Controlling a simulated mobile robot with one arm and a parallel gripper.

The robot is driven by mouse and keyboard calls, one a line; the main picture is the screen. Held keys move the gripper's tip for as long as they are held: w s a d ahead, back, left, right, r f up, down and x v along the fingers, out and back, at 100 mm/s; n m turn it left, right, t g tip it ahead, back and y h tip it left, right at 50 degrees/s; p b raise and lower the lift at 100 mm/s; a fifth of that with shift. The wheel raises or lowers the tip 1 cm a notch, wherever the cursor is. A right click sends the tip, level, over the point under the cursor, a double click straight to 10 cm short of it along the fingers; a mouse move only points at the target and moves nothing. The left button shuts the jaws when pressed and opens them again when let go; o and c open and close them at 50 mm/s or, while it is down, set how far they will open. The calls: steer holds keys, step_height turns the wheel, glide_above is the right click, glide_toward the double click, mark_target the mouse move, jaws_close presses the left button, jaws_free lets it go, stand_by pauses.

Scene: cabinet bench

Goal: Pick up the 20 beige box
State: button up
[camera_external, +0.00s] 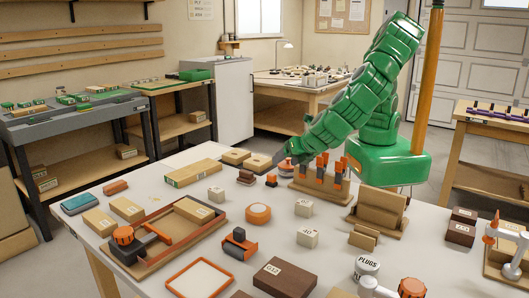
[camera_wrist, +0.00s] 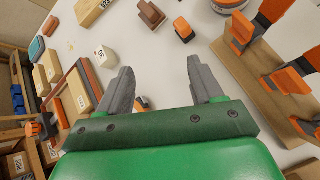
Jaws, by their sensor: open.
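Small pale beige boxes with dark printed labels stand on the white table in the external view: one left of centre (camera_external: 216,194), one right of centre (camera_external: 303,207) and one nearer the front (camera_external: 307,237). Their numbers are too small to read surely. One labelled pale beige box also shows in the wrist view (camera_wrist: 104,57), left of my fingers. My gripper (camera_wrist: 160,82) is open with nothing held between its grey fingers. In the external view my gripper (camera_external: 284,160) is over the far part of the table, beside the wooden rack, away from the boxes.
A wooden rack (camera_external: 310,187) with orange-handled tools stands close to my gripper and shows at right in the wrist view. A wooden tray (camera_external: 160,260) with an orange clamp is at left. A brown box (camera_external: 285,278) lies in front. Bare tabletop surrounds the pale boxes.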

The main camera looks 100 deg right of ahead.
mark_target(306, 203)
steer(key=a+f+n, duration=0.1)
steer(key=a, duration=0.1)
steer(key=a+f+n+t, duration=0.1)
steer(key=a, duration=0.2)
steer(key=s+a+f+n, duration=0.1)
steer(key=a+f, duration=0.1)
steer(key=shift+s+a+t+y, duration=0.1)
steer(key=shift+a+t+y, duration=0.15)
steer(key=shift+t+y, duration=0.15)
steer(key=s+a+f+n+t, duration=0.1)
steer(key=s+a, duration=0.1)
steer(key=s+a+f+n+t+h, duration=0.1)
steer(key=s+f+n, duration=0.1)
steer(key=s, duration=0.1)
steer(key=s+a+f+n+t, duration=0.1)
steer(key=s+a, duration=0.1)
steer(key=s, duration=0.1)
steer(key=shift+s+a+f+n+h, duration=0.1)
steer(key=shift+a+f+n+h, duration=0.2)
steer(key=shift+f, duration=0.05)
steer(key=shift+x, duration=3.8)
steer(key=shift+c, duration=0.3)
steer(key=c, duration=1)
steer(key=shift+c, duration=0.2)
